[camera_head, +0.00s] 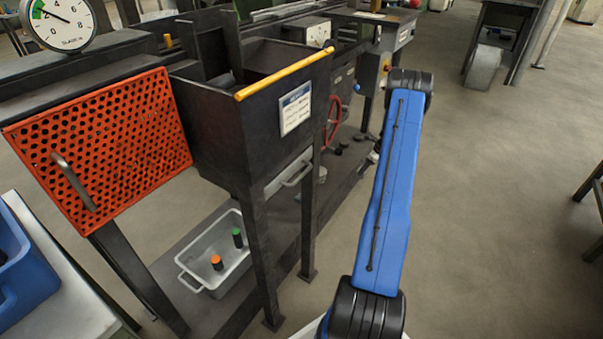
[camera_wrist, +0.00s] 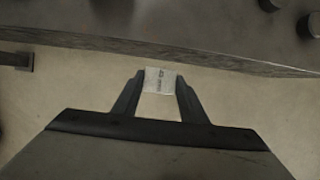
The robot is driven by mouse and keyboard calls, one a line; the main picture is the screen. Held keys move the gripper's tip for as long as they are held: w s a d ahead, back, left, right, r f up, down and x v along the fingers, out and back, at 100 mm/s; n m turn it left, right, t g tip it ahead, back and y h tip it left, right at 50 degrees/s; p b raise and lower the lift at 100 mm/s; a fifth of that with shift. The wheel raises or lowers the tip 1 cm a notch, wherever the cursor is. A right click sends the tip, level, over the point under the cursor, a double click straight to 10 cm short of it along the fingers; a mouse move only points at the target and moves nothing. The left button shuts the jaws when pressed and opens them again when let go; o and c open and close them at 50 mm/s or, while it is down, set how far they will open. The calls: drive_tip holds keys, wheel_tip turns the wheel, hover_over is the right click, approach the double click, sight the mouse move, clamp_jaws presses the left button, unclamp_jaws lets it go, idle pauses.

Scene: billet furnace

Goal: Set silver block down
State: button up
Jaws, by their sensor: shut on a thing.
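The silver block (camera_wrist: 160,80) shows in the wrist view as a small pale piece with dark marks on its face. My gripper (camera_wrist: 159,84) is shut on it, one finger on each side. Beyond the block lies plain floor, with the edge of a dark shelf or bench farther up in the picture. In the head view my blue arm reaches away past the right of the furnace stand. The gripper and the block cannot be made out in that view.
A dark furnace box (camera_head: 225,130) with a yellow front edge stands on legs. A red perforated guard (camera_head: 110,145) is at its left. A grey metal tray (camera_head: 232,268) with two small capped pieces sits on the lower shelf. Open floor (camera_head: 480,200) lies to the right.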

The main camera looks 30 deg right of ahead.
drive_tip(key=w+a, duration=0.2)
drive_tip(key=w, duration=0.2)
drive_tip(key=w+a, duration=0.2)
drive_tip(key=w, duration=0.3)
drive_tip(key=w+a, duration=0.1)
drive_tip(key=w, duration=0.4)
drive_tip(key=shift+a, duration=0.4)
drive_tip(key=shift+w+a, duration=0.25)
drive_tip(key=shift+w, duration=0.35)
drive_tip(key=shift+w+a, duration=0.25)
drive_tip(key=shift+w, duration=0.3)
drive_tip(key=shift+x, duration=0.8)
drive_tip(key=shift+f, duration=0.1)
drive_tip(key=o, duration=1.3)
drive_tip(key=shift+f, duration=0.1)
drive_tip(key=shift+o, duration=0.2)
